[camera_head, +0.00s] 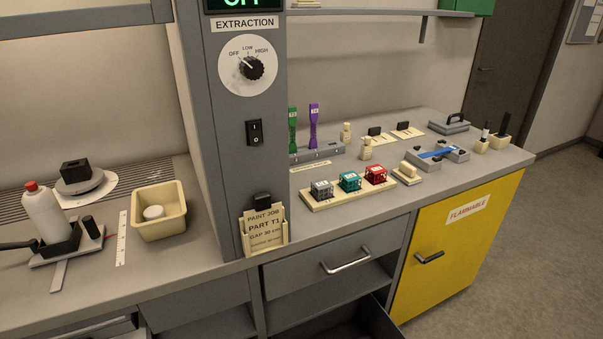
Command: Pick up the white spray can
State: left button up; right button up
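The white spray can (43,214) with a red cap stands upright at the far left of the bench. Its lower part is partly hidden by a black block (68,240) on a grey base plate (88,245). A dark bar (16,245) runs from the left edge of the picture toward the can's foot; I cannot tell what it belongs to. I make out neither of my grippers in the head view.
A cream bin (160,225) holding a round white piece and a white ruler (123,238) lie right of the can. A round turntable (80,181) is behind it. A grey column (232,150) divides the bench. A drawer (355,318) below stands open.

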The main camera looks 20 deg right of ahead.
aim_at(44, 211)
jog(key=k+l+z, duration=0.85)
jog(key=i+u, duration=0.1)
jog(key=u, duration=1.55)
jog(key=i+j+z, duration=0.15)
jog(key=j, duration=0.2)
jog(key=i+j+z, duration=0.2)
jog(key=j, duration=0.2)
jog(key=i+j+z, duration=0.15)
jog(key=j, duration=0.25)
jog(key=i, duration=0.1)
